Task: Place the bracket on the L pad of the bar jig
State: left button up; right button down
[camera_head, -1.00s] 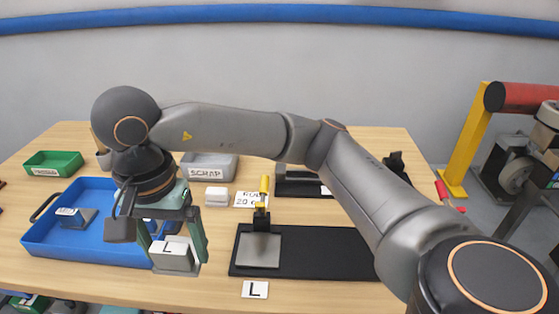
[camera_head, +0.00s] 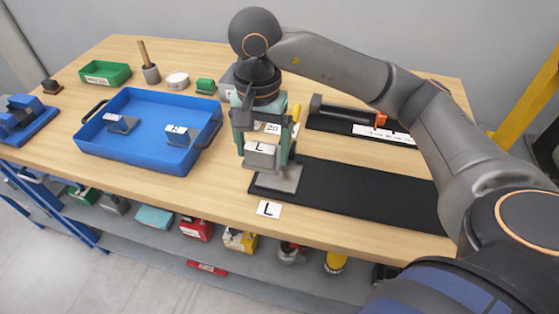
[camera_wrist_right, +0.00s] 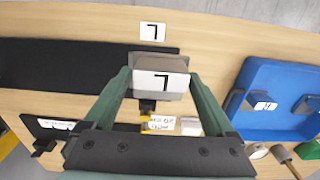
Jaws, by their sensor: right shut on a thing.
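The bracket (camera_head: 259,157) is a grey block with a white L label. My right gripper (camera_head: 265,152) is shut on it, one finger on each side. The bar jig (camera_head: 360,195) is a long black board with a light grey square pad (camera_head: 287,181) at its left end, beside the white L card (camera_head: 269,208). The bracket is over or just at this pad and covers part of it; whether they touch I cannot tell. In the right wrist view the bracket (camera_wrist_right: 161,72) sits between the fingertips, near the L card (camera_wrist_right: 153,33). My left gripper is not in view.
A blue tray (camera_head: 150,158) with two more labelled blocks stands to the left. A yellow-handled part (camera_head: 296,113) stands right behind the gripper. A second black fixture (camera_head: 345,118) lies behind the jig. The table's front edge is close to the L card.

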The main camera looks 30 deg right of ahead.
jog(key=d+f, duration=0.2)
jog(key=w+d+f, duration=0.1)
jog(key=d+f, duration=0.1)
jog(key=f, duration=0.1)
jog(key=shift+w, duration=0.15)
jog(key=f, duration=0.1)
jog(key=f+p, duration=0.1)
jog(key=f, duration=0.1)
jog(key=shift+d, duration=0.35)
jog(key=shift+w+f, duration=0.1)
jog(key=shift+f, duration=0.3)
jog(key=shift+f, duration=0.15)
grip_release()
notch_tip(320, 180, up, 12)
jog(key=shift+r+b, duration=0.15)
jog(key=shift+b, duration=0.2)
